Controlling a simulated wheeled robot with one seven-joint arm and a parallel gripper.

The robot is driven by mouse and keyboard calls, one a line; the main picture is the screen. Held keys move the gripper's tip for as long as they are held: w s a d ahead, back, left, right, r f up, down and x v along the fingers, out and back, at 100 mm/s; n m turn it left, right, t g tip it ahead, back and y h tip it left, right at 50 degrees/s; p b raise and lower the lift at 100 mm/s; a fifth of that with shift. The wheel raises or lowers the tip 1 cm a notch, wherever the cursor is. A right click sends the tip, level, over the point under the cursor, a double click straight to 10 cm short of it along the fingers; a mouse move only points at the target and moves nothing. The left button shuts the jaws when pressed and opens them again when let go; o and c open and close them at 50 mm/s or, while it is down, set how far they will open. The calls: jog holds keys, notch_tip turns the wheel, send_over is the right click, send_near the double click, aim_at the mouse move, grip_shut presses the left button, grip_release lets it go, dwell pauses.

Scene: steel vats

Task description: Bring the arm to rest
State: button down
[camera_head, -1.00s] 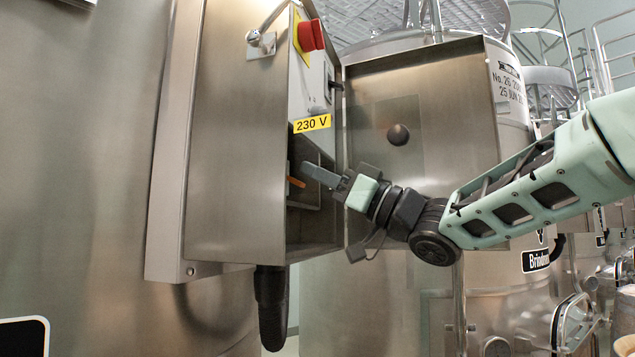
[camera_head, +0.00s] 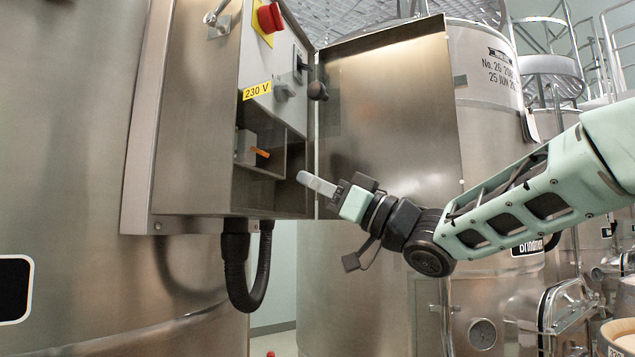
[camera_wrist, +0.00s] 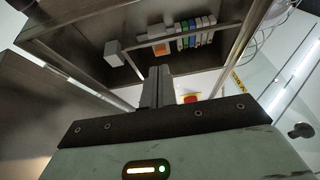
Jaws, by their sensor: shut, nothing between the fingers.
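My gripper (camera_head: 304,178) is shut and empty, its grey fingers pointing left toward the open steel control box (camera_head: 190,150) but clear of its lower opening. My green arm comes in from the right edge. In the wrist view my gripper (camera_wrist: 156,76) shows shut below the box's inside. An orange lever (camera_head: 262,152) on a grey block sits in the lower compartment. It also shows in the wrist view as an orange piece (camera_wrist: 161,49), near a row of coloured blocks (camera_wrist: 197,32).
The box door (camera_head: 390,120) stands open behind my gripper. The box has a red knob (camera_head: 270,17) and a yellow 230 V label (camera_head: 257,90). A black hose (camera_head: 245,285) hangs below. Steel vats (camera_head: 370,290) stand behind. The space below the door is clear.

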dwell(0.3)
jog(key=s+d+f+m+h+p, duration=0.1)
jog(key=s+f+m+h, duration=0.15)
jog(key=f+h, duration=0.45)
jog(key=s+d+f+m+t+h, duration=0.1)
jog(key=s+d+f+m+h, duration=0.15)
jog(key=f, duration=0.85)
jog(key=s+d+f+m+h+p, duration=0.1)
jog(key=s+f+m+h, duration=0.15)
jog(key=f+h, duration=0.5)
jog(key=s+d+f+g+h, duration=0.1)
jog(key=s+d+f+g, duration=0.2)
jog(key=s+f, duration=0.2)
jog(key=s+d+f+g+h, duration=0.2)
jog(key=s+d+f+g, duration=0.1)
jog(key=s, duration=0.7)
jog(key=s+d+f+n+g+h, duration=0.1)
jog(key=s+d+f+g, duration=0.2)
jog(key=s+d+f, duration=0.2)
jog(key=s+f, duration=0.3)
jog(key=shift+s, duration=0.25)
